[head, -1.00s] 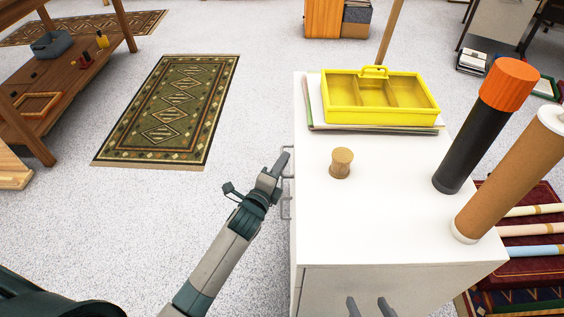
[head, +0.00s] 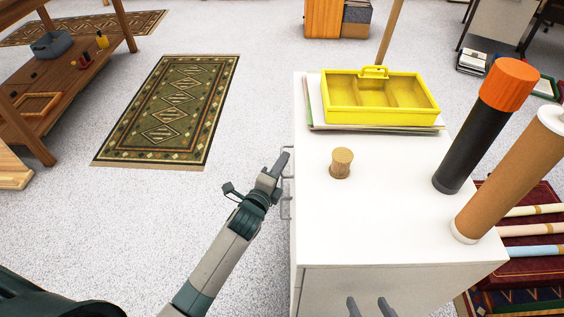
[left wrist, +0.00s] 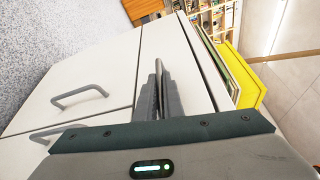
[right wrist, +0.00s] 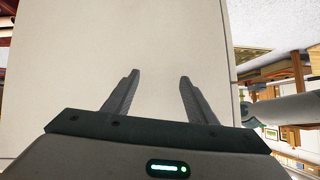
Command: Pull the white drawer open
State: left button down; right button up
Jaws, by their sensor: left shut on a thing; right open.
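The white drawer (left wrist: 165,45) is the top one in a white cabinet (head: 400,230), and its front looks flush with the front below. My left gripper (head: 283,163) is at the cabinet's left side, by the uppermost handle. In the left wrist view its fingers (left wrist: 160,85) are closed together against the drawer front, shut on the drawer handle, which they mostly hide. My right gripper (head: 370,305) is at the cabinet's near side. In the right wrist view its fingers (right wrist: 157,90) are open and empty, facing a plain white panel.
Lower grey handles (left wrist: 80,95) stick out below. On the cabinet top are a yellow tray (head: 330,110) over flat sheets, a wooden cylinder (head: 341,163), a black tube with orange cap (head: 465,140) and a brown tube (head: 510,175). Floor left of the cabinet is clear up to a green rug (head: 170,110).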

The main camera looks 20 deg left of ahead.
pick_arm(q)
jog(key=shift+a, duration=0.15)
dwell(0.5)
jog(key=s+a+p, duration=0.2)
jog(key=s+a, duration=0.1)
jog(key=a, duration=0.9)
jog(key=s+a+p, duration=0.2)
jog(key=s+a, duration=0.2)
jog(key=a, duration=0.9)
jog(key=shift+s+a+p, duration=0.25)
jog(key=shift+a+p, duration=0.05)
jog(key=shift+p, duration=0.1)
pick_arm(e)
jog(key=s+d+f+g+h, duration=0.2)
jog(key=s+d+f+g, duration=0.1)
jog(key=s+d+g, duration=0.2)
jog(key=shift+s+d+f, duration=0.15)
jog(key=shift+d+f, duration=0.2)
jog(key=shift+f, duration=0.05)
pick_arm(q)
jog(key=c, duration=1.9)
grip_release()
jog(key=shift+s, duration=0.1)
